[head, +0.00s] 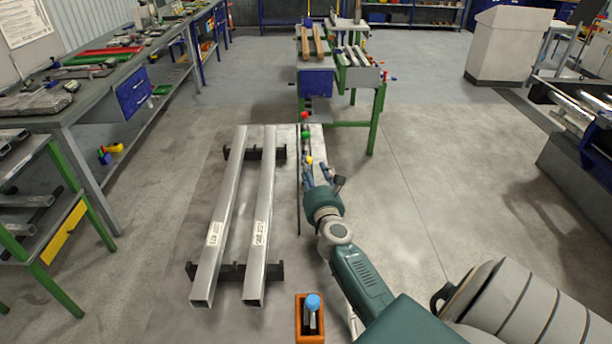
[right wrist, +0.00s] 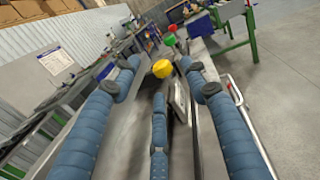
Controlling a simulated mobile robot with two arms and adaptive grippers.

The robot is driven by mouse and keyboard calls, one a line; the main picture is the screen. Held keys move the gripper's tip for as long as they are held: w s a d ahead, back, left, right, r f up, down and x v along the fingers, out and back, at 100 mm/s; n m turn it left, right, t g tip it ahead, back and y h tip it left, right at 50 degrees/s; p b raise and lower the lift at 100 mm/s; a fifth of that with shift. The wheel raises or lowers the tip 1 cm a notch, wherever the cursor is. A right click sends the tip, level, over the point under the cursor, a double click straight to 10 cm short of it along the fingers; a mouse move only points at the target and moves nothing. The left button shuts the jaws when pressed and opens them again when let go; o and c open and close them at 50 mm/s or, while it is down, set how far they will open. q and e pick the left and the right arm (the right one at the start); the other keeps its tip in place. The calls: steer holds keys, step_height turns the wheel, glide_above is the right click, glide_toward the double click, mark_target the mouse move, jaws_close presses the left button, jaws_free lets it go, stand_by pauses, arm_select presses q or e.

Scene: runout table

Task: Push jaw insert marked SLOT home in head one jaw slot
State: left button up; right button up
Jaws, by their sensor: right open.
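My right gripper (head: 312,176) is at the narrow grey table (head: 318,140), by a row of coloured knobs. In the right wrist view its blue fingers (right wrist: 160,78) are spread wide and nothing is gripped. A yellow knob (right wrist: 162,68) is just ahead of the fingers, with a green knob (right wrist: 169,39) and a red knob (right wrist: 172,27) beyond. A pale metal plate (right wrist: 179,100) stands beside the middle finger; I cannot tell whether it is the jaw insert. I cannot read a SLOT mark or make out the jaw slot. My left gripper is not in view.
Two long square tubes (head: 222,217) (head: 263,215) lie on dark supports (head: 279,271) left of my right arm. An orange box (head: 297,335) holding a blue-topped item (head: 313,302) is at the bottom. A green-legged bench (head: 378,110) stands ahead.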

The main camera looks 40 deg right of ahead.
steer(key=x, duration=0.3)
steer(key=shift+w+d+f+b, duration=0.25)
steer(key=shift+w+f+b, duration=0.05)
steer(key=shift+b, duration=0.1)
steer(key=shift+w+d, duration=0.1)
steer(key=shift+w, duration=0.05)
steer(key=c, duration=1.1)
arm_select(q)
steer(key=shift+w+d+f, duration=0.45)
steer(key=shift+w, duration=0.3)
arm_select(e)
jaws_close()
steer(key=shift+r, duration=0.15)
